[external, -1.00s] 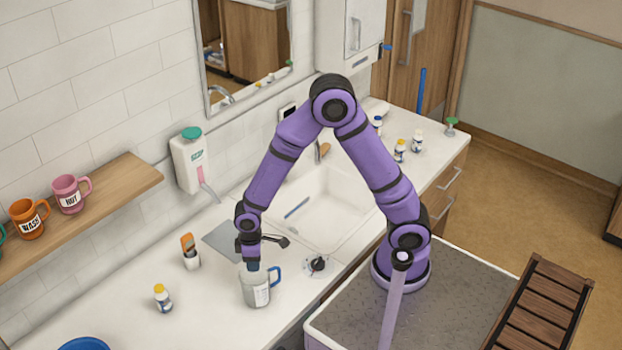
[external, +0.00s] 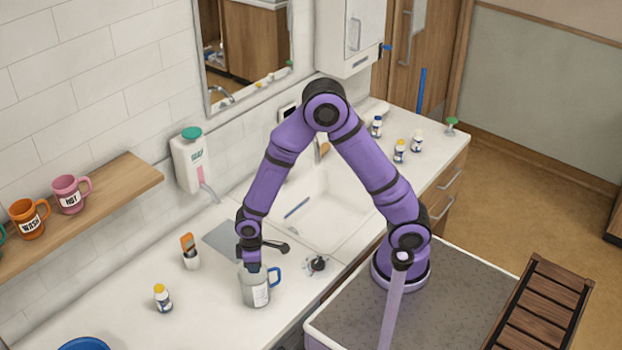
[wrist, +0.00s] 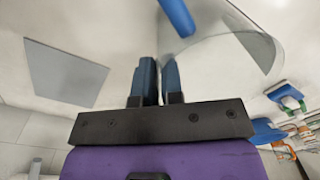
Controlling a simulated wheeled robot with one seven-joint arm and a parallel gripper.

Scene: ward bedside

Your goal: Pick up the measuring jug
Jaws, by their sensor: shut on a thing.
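The measuring jug (external: 256,291) is a clear grey jug with a pale label and a blue handle. It is upright at the counter's front part, left of the sink; I cannot tell whether its base touches the counter. My gripper (external: 253,268) points down at its rim, with the fingers shut on the jug's wall. In the wrist view the two dark blue fingers (wrist: 159,78) are close together, with the clear jug (wrist: 225,55) beside them and its blue handle at the top. The fingertips are partly hidden by the jug in the external view.
A blue basin (external: 84,344) is at the front left. The sink (external: 318,216) is behind right.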

